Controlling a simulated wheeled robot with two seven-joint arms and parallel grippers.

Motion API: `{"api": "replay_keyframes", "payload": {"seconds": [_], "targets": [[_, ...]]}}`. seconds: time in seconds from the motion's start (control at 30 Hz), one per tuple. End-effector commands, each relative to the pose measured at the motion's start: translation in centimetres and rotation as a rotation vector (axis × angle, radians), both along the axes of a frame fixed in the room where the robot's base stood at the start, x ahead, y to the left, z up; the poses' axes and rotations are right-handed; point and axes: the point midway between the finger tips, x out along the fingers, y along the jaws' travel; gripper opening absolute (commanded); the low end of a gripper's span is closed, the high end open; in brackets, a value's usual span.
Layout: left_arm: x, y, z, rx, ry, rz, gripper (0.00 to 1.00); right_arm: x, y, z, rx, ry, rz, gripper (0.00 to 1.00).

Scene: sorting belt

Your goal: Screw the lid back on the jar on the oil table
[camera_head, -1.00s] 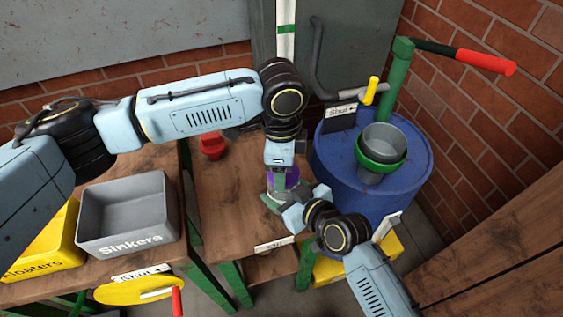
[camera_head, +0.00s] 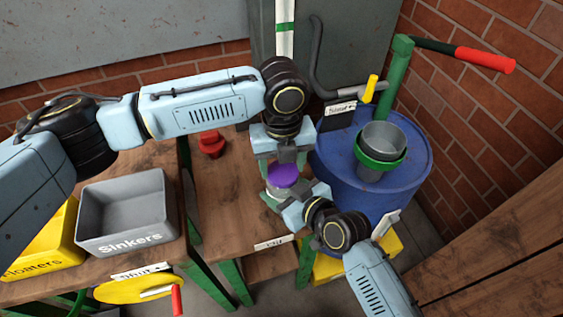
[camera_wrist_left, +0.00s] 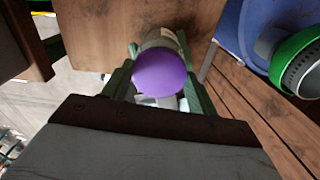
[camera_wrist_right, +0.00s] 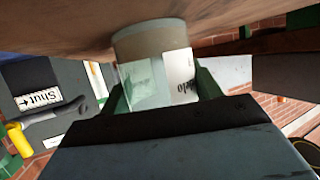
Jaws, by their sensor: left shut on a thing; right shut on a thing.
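The jar (camera_head: 284,192) stands on the oil table (camera_head: 235,205), and its clear glass and white label (camera_wrist_right: 180,72) show in the right wrist view. The purple lid (camera_head: 284,175) sits on top of the jar; I cannot tell how far it is threaded. My left gripper (camera_head: 284,168) comes from above, shut on the lid, with one green finger on each side of it in the left wrist view (camera_wrist_left: 160,70). My right gripper (camera_head: 283,204) is shut on the jar body from the front right. The fingers hide part of the glass.
A red object (camera_head: 211,144) stands at the table's back left. A blue drum (camera_head: 410,180) with a green post and a grey cup (camera_head: 384,138) is close on the right. The grey Sinkers bin (camera_head: 125,205) is at left. The table's left part is clear.

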Motion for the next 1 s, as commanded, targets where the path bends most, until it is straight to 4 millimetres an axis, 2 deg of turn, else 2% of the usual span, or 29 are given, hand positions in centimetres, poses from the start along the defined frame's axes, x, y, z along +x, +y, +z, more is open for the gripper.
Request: {"api": "replay_keyframes", "payload": {"seconds": [0.1,0.3,0.43,0.7,0.73,0.87,1.0], "targets": [[0.03,-0.14,0.08,-0.001,-0.001,-0.219,0.38,0.00,-0.04,-0.04,-0.001,0.001,0.000,0.00],[0.00,-0.27,0.06,-0.001,-0.001,-0.474,0.38,-0.01,-0.04,-0.05,-0.001,0.001,0.000,0.00],[-0.01,-0.29,0.05,-0.002,-0.001,-0.531,0.38,-0.01,-0.04,-0.05,-0.001,0.002,0.000,0.00],[-0.01,-0.29,0.05,-0.002,-0.001,-0.534,0.38,-0.01,-0.03,-0.06,-0.001,0.002,0.000,0.00],[-0.01,-0.29,0.05,-0.002,-0.001,-0.533,0.62,-0.01,-0.03,-0.06,-0.001,0.002,0.000,0.00],[0.00,-0.28,0.04,-0.002,-0.001,-0.532,0.79,-0.01,-0.03,-0.06,-0.001,0.002,0.000,0.00],[-0.01,-0.26,0.02,-0.002,-0.001,-0.531,0.80,-0.02,-0.02,-0.06,-0.001,0.002,0.000,0.00]]}}
